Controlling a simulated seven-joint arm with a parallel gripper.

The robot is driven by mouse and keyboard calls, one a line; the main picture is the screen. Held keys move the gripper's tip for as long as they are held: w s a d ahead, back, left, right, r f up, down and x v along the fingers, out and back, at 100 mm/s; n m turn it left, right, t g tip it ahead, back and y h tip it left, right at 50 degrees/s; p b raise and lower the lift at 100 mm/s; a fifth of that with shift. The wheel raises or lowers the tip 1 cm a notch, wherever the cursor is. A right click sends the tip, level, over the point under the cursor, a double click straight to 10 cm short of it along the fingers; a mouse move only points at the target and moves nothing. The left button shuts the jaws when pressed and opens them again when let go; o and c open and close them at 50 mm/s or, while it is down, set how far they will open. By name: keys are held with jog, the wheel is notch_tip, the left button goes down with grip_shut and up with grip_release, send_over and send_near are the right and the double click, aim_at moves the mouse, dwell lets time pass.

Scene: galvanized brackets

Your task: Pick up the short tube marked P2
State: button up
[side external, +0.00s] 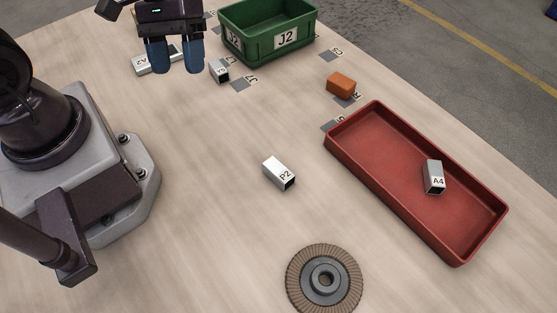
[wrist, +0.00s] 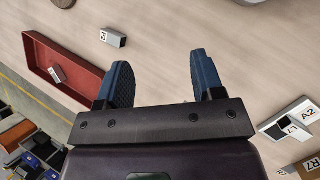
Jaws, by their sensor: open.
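The short tube marked P2 (side external: 275,170) is a light metal square tube with a dark open end, lying alone in the middle of the table. It also shows in the wrist view (wrist: 112,38), upper left, beyond the fingertips. My gripper (side external: 176,66) is at the top left of the side view, with its two blue fingers apart and nothing between them. In the wrist view my gripper (wrist: 160,65) is open over bare table. It is well apart from the P2 tube.
A red tray (side external: 356,168) holds a tube marked A4 (side external: 433,176). A green J2 bin (side external: 260,47), an orange block (side external: 341,85) and small metal parts (side external: 219,70) stand at the back. A ribbed disc (side external: 300,279) lies in front. Table around P2 is clear.

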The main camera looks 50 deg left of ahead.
aim_at(277, 168)
jog(key=d+f+n+h, duration=0.1)
jog(key=f+n+h, duration=0.1)
jog(key=f+n, duration=0.1)
jog(key=w+d+f+n+h, duration=0.1)
jog(key=f+n+h, duration=0.1)
jog(key=f+n, duration=0.1)
jog(key=d+f+n+h, duration=0.2)
jog(key=f+h, duration=0.1)
jog(key=f, duration=0.2)
jog(key=shift+w+n+t, duration=0.15)
jog(key=shift+n+t, duration=0.25)
jog(key=shift+w+d+f+n+t+h, duration=0.1)
jog(key=shift+w+f+n+t+h, duration=0.2)
jog(key=shift+f+n, duration=0.2)
jog(key=shift+w+d+f+n+t+h, duration=0.1)
jog(key=shift+w+f+n+t+h, duration=0.1)
jog(key=shift+f+n+t, duration=0.25)
jog(key=w+n+t, duration=0.1)
jog(key=w+t, duration=0.1)
jog(key=shift+w+n, duration=0.35)
jog(key=shift+w+d, duration=0.2)
jog(key=shift+w, duration=0.15)
jog(key=x, duration=1.2)
jog(key=shift+w+d+r, duration=0.1)
jog(key=shift+w+d, duration=0.1)
jog(key=shift+d, duration=0.2)
jog(key=shift+h, duration=0.3)
jog(key=c, duration=1)
